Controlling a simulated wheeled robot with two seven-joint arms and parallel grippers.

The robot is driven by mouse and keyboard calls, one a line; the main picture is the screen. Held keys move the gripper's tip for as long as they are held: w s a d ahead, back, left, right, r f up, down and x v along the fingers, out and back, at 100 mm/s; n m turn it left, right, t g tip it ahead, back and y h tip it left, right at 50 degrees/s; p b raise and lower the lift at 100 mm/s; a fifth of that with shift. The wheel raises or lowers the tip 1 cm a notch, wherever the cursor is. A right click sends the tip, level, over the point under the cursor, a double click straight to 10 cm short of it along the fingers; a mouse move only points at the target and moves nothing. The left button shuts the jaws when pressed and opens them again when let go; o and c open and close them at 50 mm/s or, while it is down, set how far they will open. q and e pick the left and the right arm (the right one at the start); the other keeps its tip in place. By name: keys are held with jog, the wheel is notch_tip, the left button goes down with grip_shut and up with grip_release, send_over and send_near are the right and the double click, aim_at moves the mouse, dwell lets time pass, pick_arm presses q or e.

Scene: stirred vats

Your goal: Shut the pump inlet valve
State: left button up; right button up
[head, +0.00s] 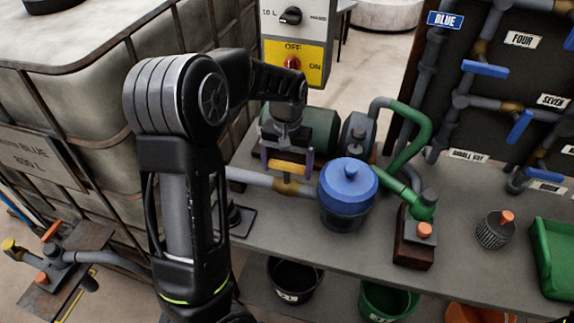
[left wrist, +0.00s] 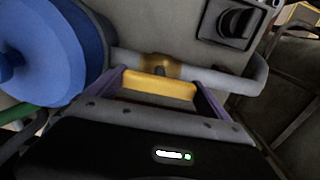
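The pump inlet valve appears to be the brass valve (head: 288,187) with a yellow handle (head: 287,168), on the grey pipe (head: 250,178) to the left of the blue-lidded strainer pot (head: 347,188). The handle lies roughly along the pipe. My left gripper (head: 287,160) is over the valve, pointing down, with its fingers spread at the two ends of the handle. In the left wrist view, the yellow handle (left wrist: 160,88) sits between the fingers (left wrist: 162,92), with the brass valve body (left wrist: 156,66) behind it. I cannot tell whether the fingers touch the handle. My right gripper is out of view.
A large caged tank (head: 80,90) stands at the left. A control box (head: 295,45) with a red switch is behind the valve. A green pump (head: 310,130) and a green-and-grey pipe lie beyond. A pipe panel (head: 510,80) and a green tray (head: 555,262) are at the right.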

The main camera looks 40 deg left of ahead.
pick_arm(q)
jog(key=c, duration=0.6)
jog(key=shift+m, duration=0.3)
jog(key=m, duration=0.6)
jog(key=shift+m, duration=0.4)
jog(key=m, duration=0.5)
jog(key=shift+m, duration=0.3)
jog(key=m, duration=0.4)
jog(key=shift+m+p, duration=0.3)
jog(key=shift+m, duration=0.1)
jog(key=o, duration=1.1)
